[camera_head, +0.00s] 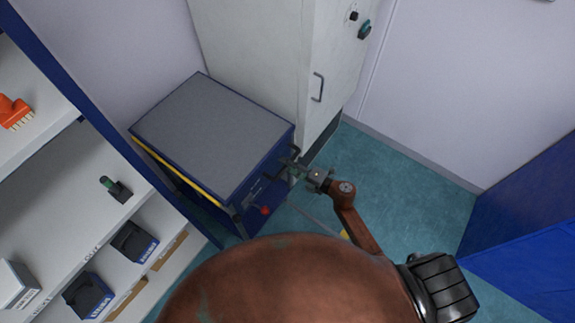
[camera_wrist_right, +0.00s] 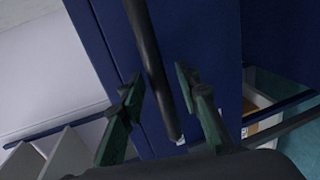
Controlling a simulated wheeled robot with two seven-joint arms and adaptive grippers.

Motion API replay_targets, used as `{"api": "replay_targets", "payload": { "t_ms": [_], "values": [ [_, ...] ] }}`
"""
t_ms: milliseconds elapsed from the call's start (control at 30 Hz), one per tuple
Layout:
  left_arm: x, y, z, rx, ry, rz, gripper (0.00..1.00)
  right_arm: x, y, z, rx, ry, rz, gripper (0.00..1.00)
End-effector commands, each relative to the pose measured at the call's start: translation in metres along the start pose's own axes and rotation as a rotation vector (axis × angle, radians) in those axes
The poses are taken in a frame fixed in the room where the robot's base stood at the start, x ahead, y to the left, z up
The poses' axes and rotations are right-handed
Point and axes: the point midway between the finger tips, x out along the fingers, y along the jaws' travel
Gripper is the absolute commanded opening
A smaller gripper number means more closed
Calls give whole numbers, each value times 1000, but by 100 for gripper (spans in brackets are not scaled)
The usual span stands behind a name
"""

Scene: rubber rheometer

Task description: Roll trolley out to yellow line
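The trolley (camera_head: 215,130) is a blue box with a grey top, standing between the shelf unit and a tall grey cabinet. A yellow strip runs along its left edge and a red knob (camera_head: 264,210) sits on its front. My right gripper (camera_head: 293,165) is at the trolley's front right corner. In the right wrist view its two fingers (camera_wrist_right: 160,100) are apart, with a dark bar handle (camera_wrist_right: 150,60) running between them, not clearly gripped. A small yellow patch on the floor (camera_head: 344,234), perhaps the line, is mostly hidden by my body. My left gripper is out of view.
The shelf unit (camera_head: 75,160) with dark boxes stands close on the left. The tall grey cabinet (camera_head: 255,50) stands behind and right of the trolley. Teal floor (camera_head: 400,165) is clear to the right, up to a blue object (camera_head: 530,220).

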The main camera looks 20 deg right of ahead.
Motion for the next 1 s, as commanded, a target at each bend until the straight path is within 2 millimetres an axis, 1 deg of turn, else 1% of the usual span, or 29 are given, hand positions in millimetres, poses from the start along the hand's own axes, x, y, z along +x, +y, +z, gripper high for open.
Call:
{"api": "replay_targets", "payload": {
  "t_ms": [67, 500, 1000],
  "values": [
    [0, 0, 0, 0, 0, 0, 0, 0, 0, 0, 0, 0, 0, 31],
    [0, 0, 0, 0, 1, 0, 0, 0, 0, 0, 0, 0, 0, 0],
    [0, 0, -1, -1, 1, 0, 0, -1, 0, 0, 0, 0, -1, 0]
  ]
}}
